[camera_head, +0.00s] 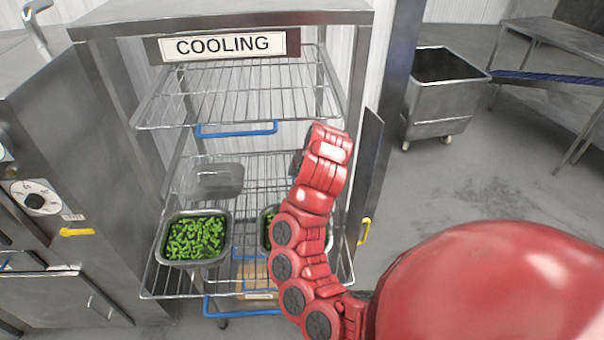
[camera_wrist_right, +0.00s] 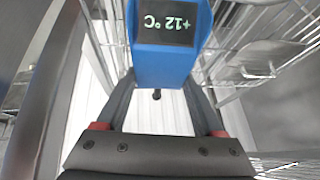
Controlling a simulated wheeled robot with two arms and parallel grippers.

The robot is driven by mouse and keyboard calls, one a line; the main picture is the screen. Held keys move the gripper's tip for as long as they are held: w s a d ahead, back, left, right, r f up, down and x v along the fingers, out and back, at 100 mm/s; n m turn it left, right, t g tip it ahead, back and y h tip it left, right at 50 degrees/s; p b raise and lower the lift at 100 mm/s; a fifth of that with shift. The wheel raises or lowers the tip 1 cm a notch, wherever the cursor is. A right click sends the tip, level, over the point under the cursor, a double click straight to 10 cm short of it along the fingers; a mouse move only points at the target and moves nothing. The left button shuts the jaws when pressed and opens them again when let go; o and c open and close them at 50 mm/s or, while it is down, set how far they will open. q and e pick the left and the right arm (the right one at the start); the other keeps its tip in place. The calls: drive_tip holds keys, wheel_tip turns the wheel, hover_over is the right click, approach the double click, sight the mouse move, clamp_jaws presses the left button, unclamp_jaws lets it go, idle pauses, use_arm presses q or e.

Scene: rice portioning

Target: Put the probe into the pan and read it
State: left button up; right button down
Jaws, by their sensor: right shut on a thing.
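The probe (camera_wrist_right: 166,62) is a blue block with a dark display that reads +12 °C, upside down in the right wrist view. My right gripper (camera_wrist_right: 163,85) is shut on it. In the head view my red right arm reaches to the rack and hides the gripper and probe. One metal pan (camera_head: 194,264) of green vegetables stands on the rack's lower shelf at the left. A second pan of green food (camera_head: 265,232) stands to its right, partly behind my arm. The probe's tip and its contact with any pan are hidden. My left gripper is not in view.
The rack carries a COOLING sign (camera_head: 230,46) and wire shelves (camera_head: 240,95). A steel unit with a dial (camera_head: 36,200) is at the left. A wheeled bin (camera_head: 440,98) stands on the open floor at the right.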

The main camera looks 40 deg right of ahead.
wheel_tip(320, 180, up, 6)
drive_tip(key=shift+w+r, duration=0.1)
drive_tip(key=shift+r, duration=0.05)
drive_tip(key=shift+r+p, duration=0.8)
drive_tip(key=shift+p, duration=0.15)
drive_tip(key=shift+r+p, duration=0.6)
drive_tip(key=shift+r, duration=0.15)
wheel_tip(320, 180, up, 5)
drive_tip(key=p, duration=0.6)
drive_tip(key=shift+r, duration=0.15)
